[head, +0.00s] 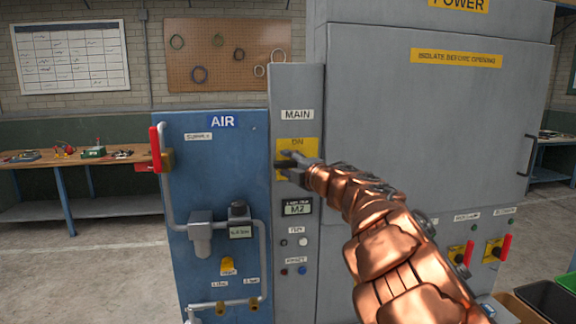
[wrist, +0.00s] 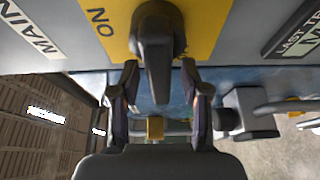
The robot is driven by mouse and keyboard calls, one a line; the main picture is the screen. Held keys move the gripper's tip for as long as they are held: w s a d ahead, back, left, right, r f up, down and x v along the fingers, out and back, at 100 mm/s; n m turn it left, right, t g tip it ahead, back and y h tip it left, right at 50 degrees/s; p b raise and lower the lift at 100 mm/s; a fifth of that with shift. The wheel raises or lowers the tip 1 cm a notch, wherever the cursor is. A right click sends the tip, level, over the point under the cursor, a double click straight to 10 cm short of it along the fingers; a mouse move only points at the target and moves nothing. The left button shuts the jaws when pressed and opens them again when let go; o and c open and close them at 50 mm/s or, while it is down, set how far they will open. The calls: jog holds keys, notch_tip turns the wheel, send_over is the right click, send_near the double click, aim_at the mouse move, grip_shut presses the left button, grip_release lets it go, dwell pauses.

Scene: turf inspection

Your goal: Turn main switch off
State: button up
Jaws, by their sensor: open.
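The main switch is a dark handle (wrist: 157,62) on a yellow plate (head: 309,145) marked ON, under a MAIN label (head: 297,115) on a narrow grey panel. In the wrist view the handle's end reaches between the two fingers of my gripper (wrist: 158,78), with a finger on each side. The fingers are open and I see gaps beside the handle. In the head view my gripper (head: 284,164) is at the lower part of the yellow plate and hides most of the handle.
A blue AIR cabinet (head: 190,145) with a red lever (head: 156,149) and grey pipes stands to the left. A large grey POWER cabinet (head: 400,110) is behind and right of my arm, with red-handled switches low on it. A small display (head: 298,208) sits below the main switch.

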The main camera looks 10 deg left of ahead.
jog(key=v, duration=1.2)
dwell(0.3)
